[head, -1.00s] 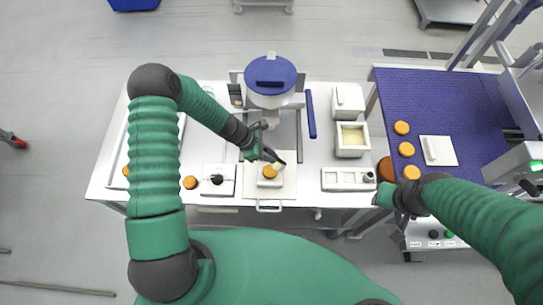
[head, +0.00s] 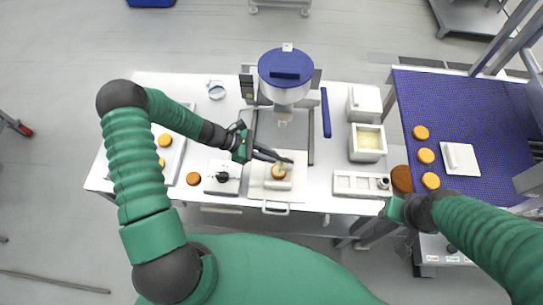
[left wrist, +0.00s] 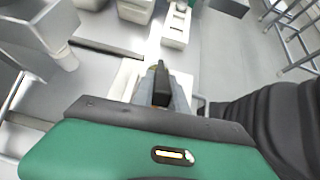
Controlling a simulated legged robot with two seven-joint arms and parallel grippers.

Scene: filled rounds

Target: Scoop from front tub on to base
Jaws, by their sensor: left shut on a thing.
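The front tub (head: 367,157) is a white box with pale cream filling, right of the middle of the table. A lighter, closed-looking tub (head: 363,102) stands behind it. The base, an orange-brown round (head: 278,173), sits on a white board (head: 256,186) with a handle.
A blue-lidded dispenser (head: 285,70) stands behind the board. A white compartment tray (head: 357,184) lies right of it, and a knob box (head: 221,178) left. Several rounds lie on the blue belt (head: 450,105) at right.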

